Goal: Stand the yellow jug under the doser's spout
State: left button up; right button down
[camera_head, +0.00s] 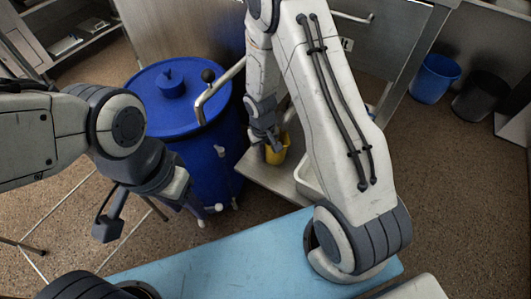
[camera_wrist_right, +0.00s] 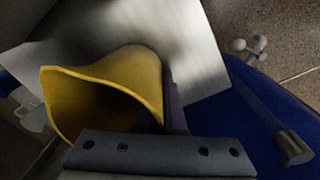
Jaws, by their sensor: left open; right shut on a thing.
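The yellow jug (camera_head: 277,153) is in my right gripper (camera_head: 266,138), over a steel shelf right of the blue drum. In the right wrist view the jug (camera_wrist_right: 105,88) shows its wide open mouth, tilted in the picture. My right gripper (camera_wrist_right: 165,135) is shut on its side; whether the jug touches the steel is unclear. The blue drum (camera_head: 215,165), probably the doser, has a lid and small pale fittings low on its front. I cannot tell for sure which part is the spout. My left gripper (camera_head: 190,203) is open and empty before the drum, its fingers hard to see.
The steel shelf (camera_head: 252,176) lies under the jug. A light blue tabletop (camera_head: 215,258) is in front. A blue bin (camera_head: 434,77) and a black bin (camera_head: 480,96) stand back right.

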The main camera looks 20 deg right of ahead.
jog(key=shift+f, duration=0.15)
jog(key=c, duration=1)
grip_release()
jog(key=shift+c, duration=0.2)
